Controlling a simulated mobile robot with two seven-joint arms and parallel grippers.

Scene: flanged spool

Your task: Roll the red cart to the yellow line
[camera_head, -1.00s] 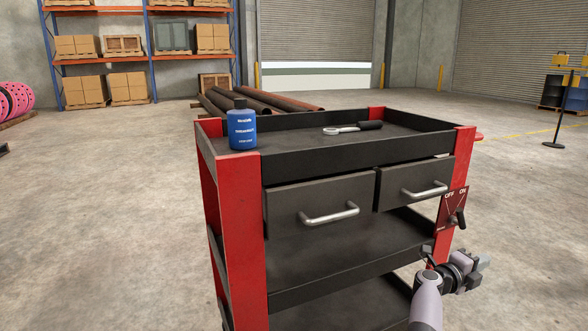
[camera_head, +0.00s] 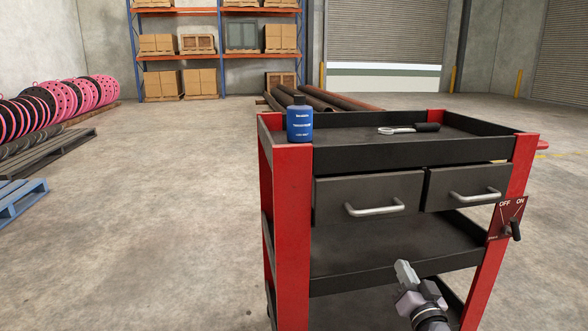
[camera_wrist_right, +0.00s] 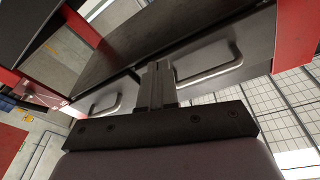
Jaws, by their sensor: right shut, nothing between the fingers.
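The red cart (camera_head: 292,225) stands upright at centre right in the head view, with red corner posts, dark shelves and two drawers. A red lever plate (camera_head: 507,218) marked OFF and ON is on its right front post. A short piece of yellow floor line (camera_head: 542,155) shows behind the cart at the right; the rest is hidden. My right gripper (camera_head: 405,272) is shut and empty, in front of the cart's lower shelves. In the wrist view its closed fingers (camera_wrist_right: 156,84) appear before the drawer fronts and handles; contact cannot be told. My left gripper is not in view.
A blue bottle (camera_head: 300,120) and a wrench (camera_head: 408,129) lie or stand on the cart's top. Pipes (camera_head: 335,101) lie behind it. Pink and black spools (camera_head: 62,98) and a blue pallet (camera_head: 20,195) are at the left. The floor (camera_head: 160,210) left of the cart is clear.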

